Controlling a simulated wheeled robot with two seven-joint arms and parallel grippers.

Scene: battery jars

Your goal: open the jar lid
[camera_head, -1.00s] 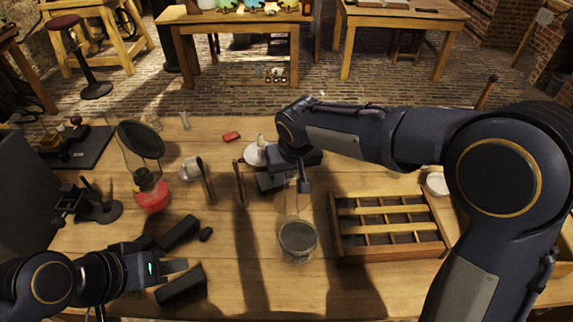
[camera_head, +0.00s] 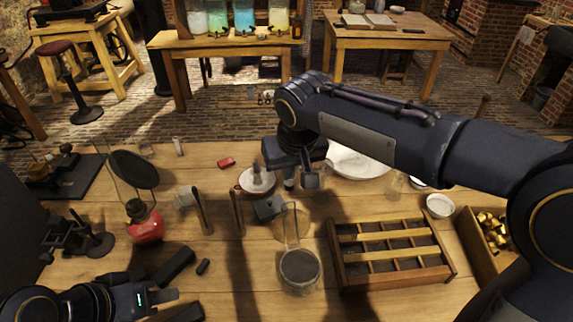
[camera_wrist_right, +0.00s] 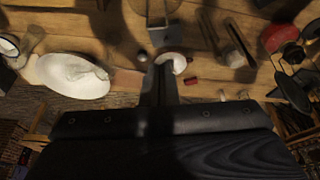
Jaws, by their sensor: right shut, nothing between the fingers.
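A clear glass jar (camera_head: 300,272) with a dark round disc stands on the table near the centre front. Whether that disc is a lid or the jar's inside is hard to tell. My right gripper (camera_head: 300,183) is over the table behind the jar, apart from it. In the right wrist view its fingers (camera_wrist_right: 158,88) are shut together with nothing between them. My left gripper (camera_head: 168,296) is low at the front left, well away from the jar. Its finger opening is not clear.
A divided wooden tray (camera_head: 335,258) lies right of the jar. A small pan (camera_head: 257,183) and a white basin (camera_head: 358,166) stand behind. A red-based lamp (camera_head: 146,228) and dark blocks (camera_head: 174,266) are at left. A box of brass pieces (camera_head: 468,238) is at right.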

